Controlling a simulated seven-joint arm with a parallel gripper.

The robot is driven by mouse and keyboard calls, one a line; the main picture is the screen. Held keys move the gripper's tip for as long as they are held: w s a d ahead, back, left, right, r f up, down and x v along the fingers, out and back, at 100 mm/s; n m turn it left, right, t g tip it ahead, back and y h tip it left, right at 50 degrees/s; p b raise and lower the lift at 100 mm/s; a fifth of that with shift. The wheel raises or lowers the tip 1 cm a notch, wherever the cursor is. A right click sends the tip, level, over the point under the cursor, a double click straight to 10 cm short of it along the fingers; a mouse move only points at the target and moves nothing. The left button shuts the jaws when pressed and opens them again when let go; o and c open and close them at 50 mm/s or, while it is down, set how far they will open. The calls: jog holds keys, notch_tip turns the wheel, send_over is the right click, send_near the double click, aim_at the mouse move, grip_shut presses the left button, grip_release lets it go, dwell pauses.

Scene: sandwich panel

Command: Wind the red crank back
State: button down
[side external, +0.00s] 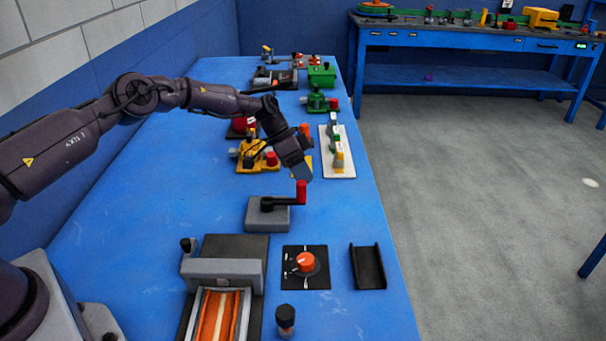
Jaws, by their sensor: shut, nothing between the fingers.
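The red crank has an upright red handle (301,192) at the right end of a dark horizontal arm (281,201). The arm is mounted on a grey block (268,217) on the blue table. The crank arm points to the right in the side external view. My gripper (302,178) is shut and empty, tilted downward, with its tips at or just above the top of the red handle. I cannot tell whether the tips touch the handle.
In front are a sandwich press-like grey frame (222,268), an orange knob (306,262) and a black tray (367,268). Behind are a yellow fixture (258,168) and a white panel (337,172). The blue table (150,215) is clear left of the crank.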

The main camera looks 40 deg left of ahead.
jog(key=shift+d+r, duration=0.1)
jog(key=shift+d, duration=0.05)
jog(key=v, duration=1.2)
jog(key=s+d+r+n+t+y, duration=0.1)
jog(key=s+r, duration=0.5)
jog(key=s, duration=0.6)
jog(key=s+d+r+n+t+y, duration=0.2)
jog(key=s+d+r+n+y, duration=0.1)
jog(key=s, duration=0.9)
jog(key=s+d+r+n+t+y, duration=0.1)
jog(key=s+d+r+n+y, duration=0.2)
jog(key=s+r, duration=0.5)
jog(key=s+d, duration=0.1)
jog(key=s, duration=0.3)
jog(key=shift+s+d+r, duration=0.2)
jog(key=shift+s+r, duration=0.15)
jog(key=shift+s, duration=0.05)
